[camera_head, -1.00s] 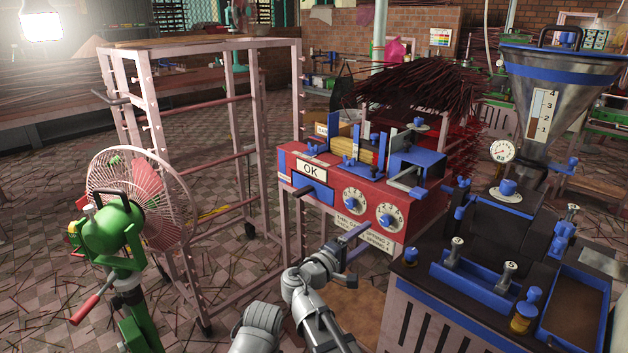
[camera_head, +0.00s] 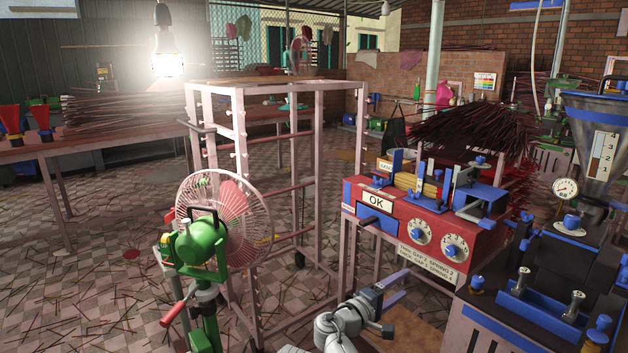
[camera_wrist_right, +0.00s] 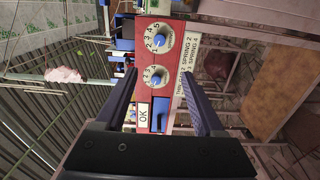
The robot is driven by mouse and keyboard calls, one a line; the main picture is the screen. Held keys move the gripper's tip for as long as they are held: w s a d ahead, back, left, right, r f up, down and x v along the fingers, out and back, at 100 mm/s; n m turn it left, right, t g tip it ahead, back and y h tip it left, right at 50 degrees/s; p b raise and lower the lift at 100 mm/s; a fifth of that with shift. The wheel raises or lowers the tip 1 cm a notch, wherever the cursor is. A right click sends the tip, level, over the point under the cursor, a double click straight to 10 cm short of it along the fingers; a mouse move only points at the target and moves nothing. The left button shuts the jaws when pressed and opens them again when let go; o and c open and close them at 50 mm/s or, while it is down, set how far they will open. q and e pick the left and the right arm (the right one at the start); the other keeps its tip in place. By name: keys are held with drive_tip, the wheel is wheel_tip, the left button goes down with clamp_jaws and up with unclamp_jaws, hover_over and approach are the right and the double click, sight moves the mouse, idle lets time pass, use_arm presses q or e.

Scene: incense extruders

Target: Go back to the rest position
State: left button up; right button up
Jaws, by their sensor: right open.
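My right gripper (camera_head: 402,282) shows at the lower middle of the head view, low in front of the red machine (camera_head: 400,212). In the right wrist view its two dark fingers (camera_wrist_right: 158,66) stand wide apart with nothing held between them. The red machine's front panel shows beyond the fingers there, with an OK label (camera_wrist_right: 143,117) and two numbered dials (camera_wrist_right: 157,76). I see no contact between the fingers and the panel. My left gripper is not in either view.
A pink metal rack (camera_head: 318,170) stands left of the machine, with a fan (camera_head: 232,215) and a green device (camera_head: 197,245) in front. A dark bench (camera_head: 500,330) with a hopper (camera_head: 597,135) stands at right.

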drive_tip(key=s+d+f+m+g+y, duration=0.1)
drive_tip(key=s+f+m+g+y, duration=0.25)
drive_tip(key=s+f, duration=0.45)
drive_tip(key=s+d+f+m+g+y, duration=0.25)
drive_tip(key=f+g+y, duration=0.25)
drive_tip(key=f, duration=0.6)
drive_tip(key=s+a+f+n+g+y, duration=0.1)
drive_tip(key=s+a+y, duration=0.1)
drive_tip(key=s+a, duration=0.55)
drive_tip(key=s+a+f+n+g+y, duration=0.15)
drive_tip(key=s+a, duration=0.25)
drive_tip(key=a, duration=0.6)
wheel_tip(320, 180, up, 31)
drive_tip(key=y+p, duration=0.1)
drive_tip(key=p, duration=3)
drive_tip(key=shift+a+r+p, duration=0.15)
drive_tip(key=shift+a+p, duration=0.05)
drive_tip(key=shift+p, duration=0.1)
